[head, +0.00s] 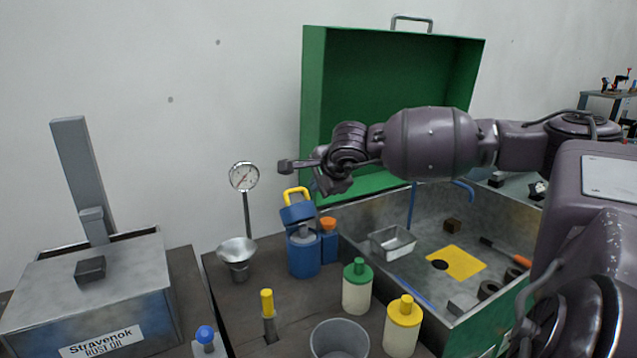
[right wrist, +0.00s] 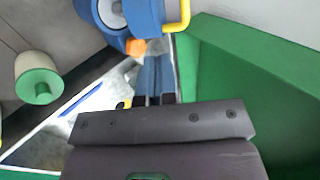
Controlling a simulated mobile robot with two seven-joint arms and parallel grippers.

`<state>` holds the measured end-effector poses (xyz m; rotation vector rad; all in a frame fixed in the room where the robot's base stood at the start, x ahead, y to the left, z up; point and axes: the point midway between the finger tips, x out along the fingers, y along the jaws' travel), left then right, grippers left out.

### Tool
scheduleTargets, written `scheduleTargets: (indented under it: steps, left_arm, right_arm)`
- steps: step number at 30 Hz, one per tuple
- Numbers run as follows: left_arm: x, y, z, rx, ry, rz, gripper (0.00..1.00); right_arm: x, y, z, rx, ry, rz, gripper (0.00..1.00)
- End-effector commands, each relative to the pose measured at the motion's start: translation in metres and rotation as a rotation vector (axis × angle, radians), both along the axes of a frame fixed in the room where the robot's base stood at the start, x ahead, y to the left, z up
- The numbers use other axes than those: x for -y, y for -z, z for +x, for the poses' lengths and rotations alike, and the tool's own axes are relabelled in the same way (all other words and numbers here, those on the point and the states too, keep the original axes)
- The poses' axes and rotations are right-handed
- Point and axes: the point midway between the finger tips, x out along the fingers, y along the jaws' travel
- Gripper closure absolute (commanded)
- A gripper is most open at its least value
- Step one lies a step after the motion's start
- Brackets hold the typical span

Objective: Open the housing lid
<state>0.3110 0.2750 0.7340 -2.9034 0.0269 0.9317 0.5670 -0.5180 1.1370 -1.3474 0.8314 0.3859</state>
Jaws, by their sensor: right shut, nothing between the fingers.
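The blue housing (head: 304,257) stands on the workbench near its back edge. Its blue lid (head: 298,213), with a yellow handle (head: 296,194), is raised and tilted, and a grey round part (head: 304,236) shows beneath it. In the right wrist view the blue housing (right wrist: 147,18), its grey round part (right wrist: 112,13) and the yellow handle (right wrist: 182,18) show at the top edge, partly cut off. My right gripper (head: 326,186) is shut and empty, above and to the right of the lid, apart from it. Its dark fingertips (right wrist: 153,101) show in the wrist view. My left gripper is not in view.
A large green case lid (head: 400,75) stands open behind my right arm. A metal tray (head: 448,215) with tools lies right of the housing. A gauge (head: 243,178), a funnel (head: 238,252) and bottles (head: 357,288) stand close by. A steel box (head: 90,290) is at left.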

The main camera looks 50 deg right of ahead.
Motion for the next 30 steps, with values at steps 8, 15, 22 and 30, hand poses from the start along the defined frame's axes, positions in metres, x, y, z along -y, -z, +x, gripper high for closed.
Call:
scheduleTargets:
  steps: [8,15,22,30]
  left_arm:
    - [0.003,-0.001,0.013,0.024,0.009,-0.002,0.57]
    - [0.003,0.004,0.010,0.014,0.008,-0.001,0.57]
    - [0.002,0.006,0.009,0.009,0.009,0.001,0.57]
    - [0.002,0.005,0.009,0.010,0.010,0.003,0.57]
  right_arm:
    - [0.010,0.038,0.034,-0.002,0.002,0.004,1.00]
    - [0.018,0.043,0.060,0.001,0.001,0.003,1.00]
    - [0.023,0.044,0.074,-0.001,0.001,0.000,1.00]
    - [0.024,0.044,0.076,-0.001,0.001,0.000,1.00]
